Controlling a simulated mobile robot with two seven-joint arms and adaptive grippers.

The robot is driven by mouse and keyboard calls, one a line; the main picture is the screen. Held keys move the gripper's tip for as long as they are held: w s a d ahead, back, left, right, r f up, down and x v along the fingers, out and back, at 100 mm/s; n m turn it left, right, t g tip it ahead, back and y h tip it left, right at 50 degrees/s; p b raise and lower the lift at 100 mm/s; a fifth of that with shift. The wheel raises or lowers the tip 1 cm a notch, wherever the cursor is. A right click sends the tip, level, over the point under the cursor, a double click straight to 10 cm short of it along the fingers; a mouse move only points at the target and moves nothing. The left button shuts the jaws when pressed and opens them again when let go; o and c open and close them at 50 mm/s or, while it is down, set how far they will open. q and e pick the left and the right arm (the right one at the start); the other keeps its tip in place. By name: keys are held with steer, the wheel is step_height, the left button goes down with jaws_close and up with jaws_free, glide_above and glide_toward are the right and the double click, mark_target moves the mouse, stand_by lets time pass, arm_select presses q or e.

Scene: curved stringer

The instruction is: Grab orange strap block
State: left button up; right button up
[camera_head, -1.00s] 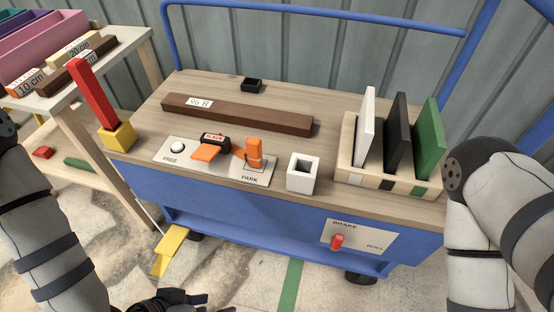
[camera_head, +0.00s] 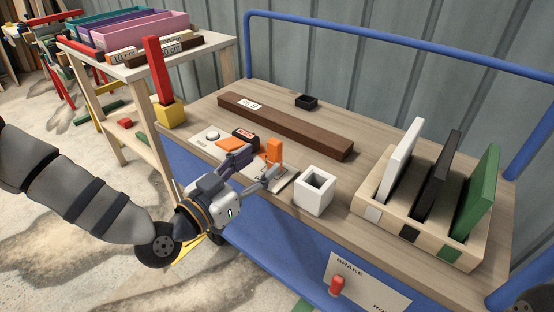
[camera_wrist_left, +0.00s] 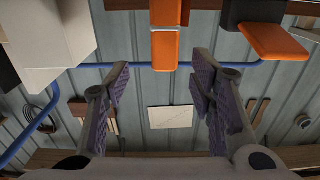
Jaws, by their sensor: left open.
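An upright orange block (camera_head: 274,150) stands on the PARK end of a pale plate on the cart top. In the left wrist view the orange block (camera_wrist_left: 165,45) is at the top centre, with a pale band across it. Beside it is a dark block with a label (camera_head: 245,138) and a flat orange piece (camera_head: 229,145), also in the wrist view (camera_wrist_left: 275,42). My left gripper (camera_head: 257,168) is open and empty at the cart's front edge. Its fingers (camera_wrist_left: 160,80) point toward the upright orange block, which lines up with their gap. My right gripper is out of view.
A white hollow cube (camera_head: 314,190) stands right of the orange block. A wooden rack (camera_head: 420,229) with white, black and green panels is farther right. A brown bar (camera_head: 285,125) lies behind. A yellow block with a red post (camera_head: 170,113) stands left.

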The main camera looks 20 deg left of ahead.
mark_target(271, 150)
arm_select(q)
steer(key=x, duration=0.6)
steer(key=shift+w+a+r+b, duration=0.15)
steer(key=shift+w+b, duration=0.25)
steer(key=shift+w, duration=0.1)
jaws_close()
